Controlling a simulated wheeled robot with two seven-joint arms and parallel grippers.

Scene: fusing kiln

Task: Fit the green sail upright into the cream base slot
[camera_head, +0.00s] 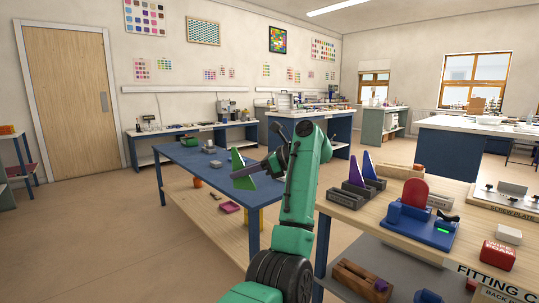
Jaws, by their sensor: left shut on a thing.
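A green sail (242,181) shows left of the raised green arm, in front of the blue table. My left gripper (261,168) is shut on the sail at its right side. The sail's pointed part stands up and appears tilted; its full outline is hard to read at this size. I cannot pick out a cream base with its slot for certain; a small cream block (508,234) lies on the right bench, and no slot is clear in it. My right gripper is not in view.
A blue-topped table (190,155) stands behind the gripper. Open floor lies at left.

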